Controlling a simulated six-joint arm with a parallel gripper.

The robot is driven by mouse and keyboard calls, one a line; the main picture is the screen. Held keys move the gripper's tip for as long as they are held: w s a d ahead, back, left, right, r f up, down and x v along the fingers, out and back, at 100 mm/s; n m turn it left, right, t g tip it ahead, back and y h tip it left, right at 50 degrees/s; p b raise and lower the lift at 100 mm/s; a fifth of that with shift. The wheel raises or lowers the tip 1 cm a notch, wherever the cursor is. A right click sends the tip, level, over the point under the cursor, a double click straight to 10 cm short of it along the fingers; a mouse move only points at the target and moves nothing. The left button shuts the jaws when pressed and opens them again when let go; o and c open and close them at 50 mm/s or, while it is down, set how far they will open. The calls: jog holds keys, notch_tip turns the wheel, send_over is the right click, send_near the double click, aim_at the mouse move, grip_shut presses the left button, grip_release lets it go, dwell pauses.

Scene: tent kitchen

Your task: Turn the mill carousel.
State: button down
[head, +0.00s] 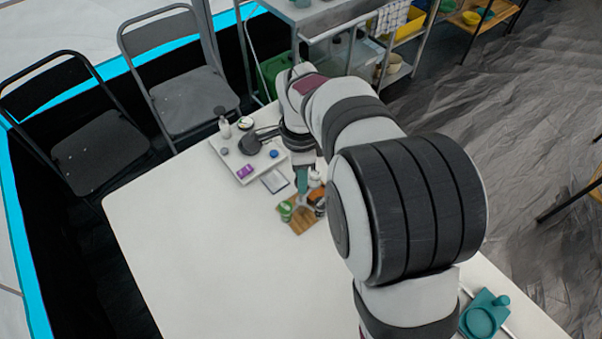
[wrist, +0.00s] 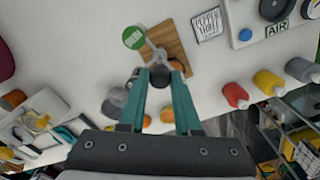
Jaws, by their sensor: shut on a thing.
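The mill carousel stands on a square wooden board (head: 298,228) on the white table. It holds several small mills or jars around a grey centre; a green-lidded one (head: 285,210) is at its left. In the wrist view, the green lid (wrist: 134,37) sits at the end of a grey arm (wrist: 152,46), and the bare wood (wrist: 172,38) shows beside it. My gripper (wrist: 165,72) comes from above, its teal fingers shut on the dark middle part of the carousel. In the head view my gripper (head: 302,185) is over the board's far side, and my arm hides the carousel's right side.
A small white card (head: 275,181) lies between. Red (wrist: 236,95) and yellow bottles show in the wrist view. The table's front left is clear.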

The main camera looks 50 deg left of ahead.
jog(key=n, duration=1.1)
jog(key=shift+n, duration=1.9)
jog(key=c, duration=0.6)
grip_release()
jog(key=shift+r, duration=0.1)
notch_tip(320, 180, up, 16)
